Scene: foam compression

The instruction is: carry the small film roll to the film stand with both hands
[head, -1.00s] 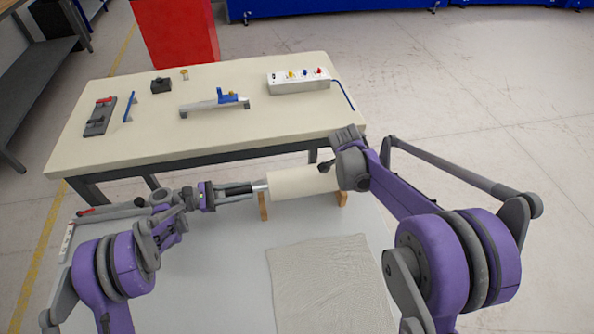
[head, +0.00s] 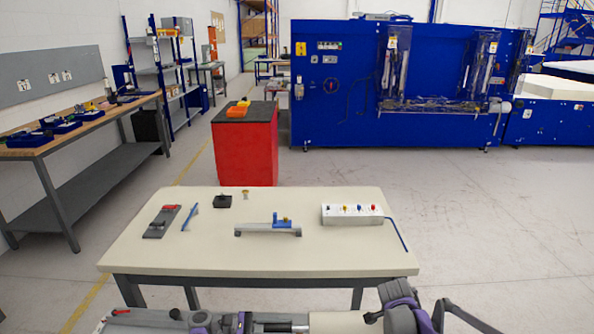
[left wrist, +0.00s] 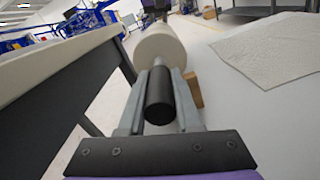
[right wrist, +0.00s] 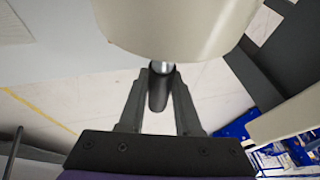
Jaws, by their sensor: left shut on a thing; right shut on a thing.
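The small film roll is a cream cylinder (head: 340,323) with a metal axle and black handles, cut off at the bottom of the head view. My left gripper (left wrist: 160,98) is shut around one black handle (left wrist: 159,105), with the cream roll (left wrist: 160,48) just ahead. My right gripper (right wrist: 158,92) is shut around the opposite handle (right wrist: 158,97), below the cream roll (right wrist: 175,25). A wooden support block (left wrist: 194,90) shows near the roll; I cannot tell whether the roll touches it. I cannot tell which thing is the film stand.
A cream-topped table (head: 270,252) with several small tools and a white control box (head: 352,213) stands just ahead. Behind are a red cabinet (head: 246,146) and a large blue machine (head: 340,115). A workbench (head: 85,125) stands left. Open floor (head: 470,230) lies to the right.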

